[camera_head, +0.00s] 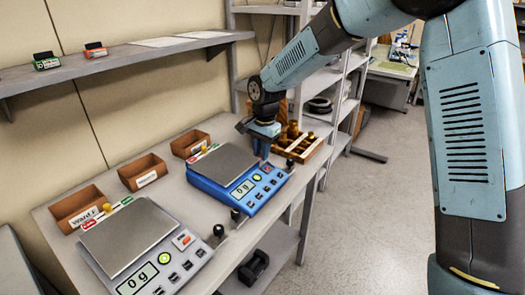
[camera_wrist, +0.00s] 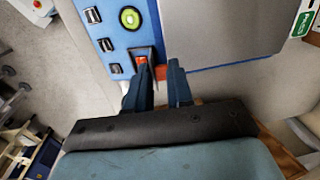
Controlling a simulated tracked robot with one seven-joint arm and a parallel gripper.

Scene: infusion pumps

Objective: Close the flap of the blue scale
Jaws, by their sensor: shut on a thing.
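The blue scale (camera_head: 212,186) stands on the bench, its grey weighing plate (camera_head: 223,163) bare and its display (camera_head: 243,189) reading 0 g. My gripper (camera_head: 264,153) points down at the scale's back right corner. In the wrist view, my gripper (camera_wrist: 160,72) has a finger on each side of a thin upright part at the scale, which looks like the flap (camera_wrist: 155,42) seen nearly edge-on. A dark recess with a red part (camera_wrist: 142,60) lies beside it, partly covered by the left finger. The fingers hide most of the flap, so its exact angle cannot be told.
A grey scale (camera_head: 128,237) stands nearer on the same bench. Small brown bins (camera_head: 142,171) line the wall side. A wooden tray with brass weights (camera_head: 299,143) sits just beyond my gripper. Open floor (camera_head: 365,215) lies to the right.

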